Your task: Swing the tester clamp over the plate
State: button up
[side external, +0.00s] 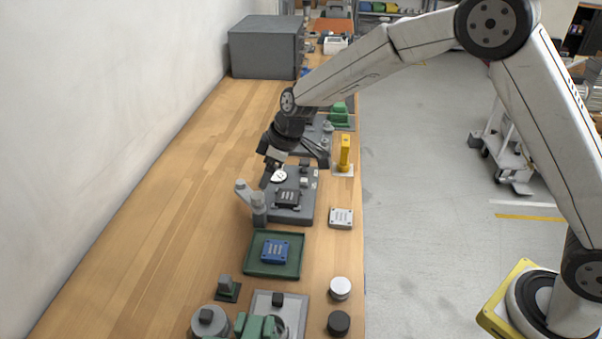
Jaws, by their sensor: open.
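The tester is a dark grey base (291,213) on the bench with a black square plate (288,198) on top. A grey post at its front left carries the clamp (248,194), an arm pointing up and to the left, away from the plate. A round white dial (278,176) stands behind the plate at the tester's back left. My gripper (296,166) is open above the back of the tester, near the dial, with no object visible between its fingers. The dark gripper body hides part of the tester's back edge.
A green tray (298,271) holding a blue block (275,251) lies in front of the tester. A light square plate (341,217) and a yellow upright part (345,152) stand at right. A grey box (265,47) is far back. The bench's left side is clear.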

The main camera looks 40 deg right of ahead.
aim_at(257, 195)
jog(key=shift+x, duration=3.7)
jog(key=shift+c, duration=0.3)
grip_shut()
